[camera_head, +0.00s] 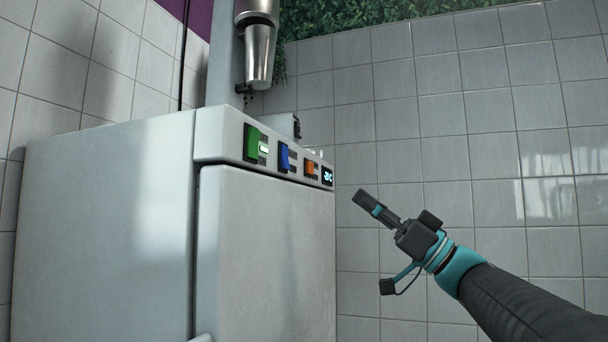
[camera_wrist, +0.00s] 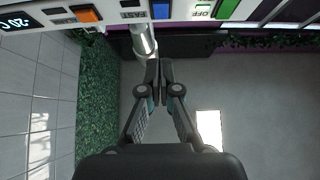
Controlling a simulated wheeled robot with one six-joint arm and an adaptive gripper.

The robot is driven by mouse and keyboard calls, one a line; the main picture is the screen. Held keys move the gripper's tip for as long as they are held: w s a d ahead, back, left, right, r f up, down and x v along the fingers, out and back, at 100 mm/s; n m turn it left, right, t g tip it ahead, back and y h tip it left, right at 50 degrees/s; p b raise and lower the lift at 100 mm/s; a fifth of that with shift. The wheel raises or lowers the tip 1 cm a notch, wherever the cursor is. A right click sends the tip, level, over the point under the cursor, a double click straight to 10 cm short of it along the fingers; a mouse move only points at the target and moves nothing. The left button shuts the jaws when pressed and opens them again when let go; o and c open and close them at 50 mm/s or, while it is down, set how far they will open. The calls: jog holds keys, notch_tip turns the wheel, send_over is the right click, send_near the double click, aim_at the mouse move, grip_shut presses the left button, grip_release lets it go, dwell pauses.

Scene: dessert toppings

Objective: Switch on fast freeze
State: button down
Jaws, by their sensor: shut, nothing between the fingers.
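A white freezer cabinet (camera_head: 110,215) stands at the left, with a control panel along its upper front edge. The panel carries a green switch (camera_head: 251,143), a blue switch (camera_head: 284,157), an orange switch (camera_head: 309,168) and a lit display (camera_head: 327,176). The wrist view shows the panel upside down along its top edge; the label beside the blue switch (camera_wrist: 160,10) seems to read "FAST", partly cut off. My gripper (camera_head: 360,197) is shut and empty, in front of and apart from the panel. Its fingertips (camera_wrist: 159,66) point toward the panel in the wrist view.
A metal cup-shaped fitting (camera_head: 259,60) hangs above the freezer's back. Grey tiled wall (camera_head: 450,120) and a green hedge strip (camera_head: 350,15) lie behind. The space between my gripper and the panel looks clear.

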jog(key=p, duration=0.2)
send_near(288, 161)
notch_tip(288, 161, up, 5)
jog(key=a, duration=0.1)
jog(key=shift+w+a+f, duration=0.3)
jog(key=shift+a, duration=0.25)
jog(key=shift+w+a+f, duration=0.3)
jog(key=shift+a, duration=0.25)
jog(key=shift+w+a+f, duration=0.1)
jog(key=shift+w+a, duration=0.1)
jog(key=shift+a, duration=0.45)
